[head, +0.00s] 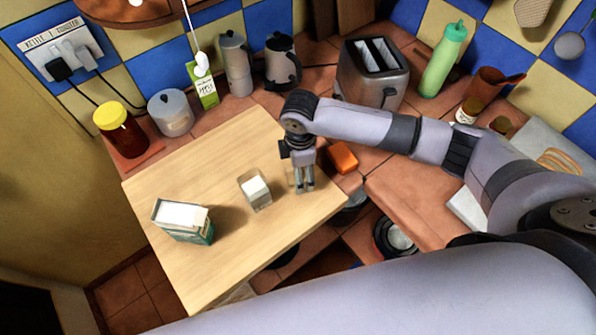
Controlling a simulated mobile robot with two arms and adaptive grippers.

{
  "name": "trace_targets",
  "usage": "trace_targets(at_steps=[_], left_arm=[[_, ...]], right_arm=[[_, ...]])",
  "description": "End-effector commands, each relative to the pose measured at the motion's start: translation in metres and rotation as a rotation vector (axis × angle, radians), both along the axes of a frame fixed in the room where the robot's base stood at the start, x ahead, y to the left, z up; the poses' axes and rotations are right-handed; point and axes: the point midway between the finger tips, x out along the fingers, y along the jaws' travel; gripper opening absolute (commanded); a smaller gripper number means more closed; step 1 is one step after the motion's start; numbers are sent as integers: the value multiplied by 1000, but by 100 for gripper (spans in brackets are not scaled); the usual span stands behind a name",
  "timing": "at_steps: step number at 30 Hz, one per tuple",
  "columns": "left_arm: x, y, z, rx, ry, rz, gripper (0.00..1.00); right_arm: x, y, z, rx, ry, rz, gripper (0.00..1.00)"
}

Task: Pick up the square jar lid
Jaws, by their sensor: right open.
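A small clear square jar (262,203) stands on the light wooden board, left of my right gripper. A white square top (254,186) shows at the jar; I cannot tell whether this is the lid or white contents. My right gripper (305,187) points down over the right part of the board, apart from the jar. Its fingers are open. A faint clear shape shows beside the fingers, too small to make out. My left gripper is not in view.
A white-topped green carton (183,222) stands on the board (200,275) at left. An orange sponge (342,157) lies just right of my right gripper. A toaster (372,73), a moka pot (236,63) and a red jar with yellow lid (120,130) stand behind.

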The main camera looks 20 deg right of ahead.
Motion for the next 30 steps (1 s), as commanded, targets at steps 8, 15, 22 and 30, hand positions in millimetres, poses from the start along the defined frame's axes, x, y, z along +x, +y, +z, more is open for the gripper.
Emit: trace_targets(at_steps=[8,15,22,30], left_arm=[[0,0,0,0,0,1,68],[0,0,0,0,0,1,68],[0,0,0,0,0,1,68],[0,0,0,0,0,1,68]], right_arm=[[0,0,0,0,0,0,61],[0,0,1,0,0,0,45],[0,0,1,0,0,0,29],[0,0,2,1,-1,0,28]])
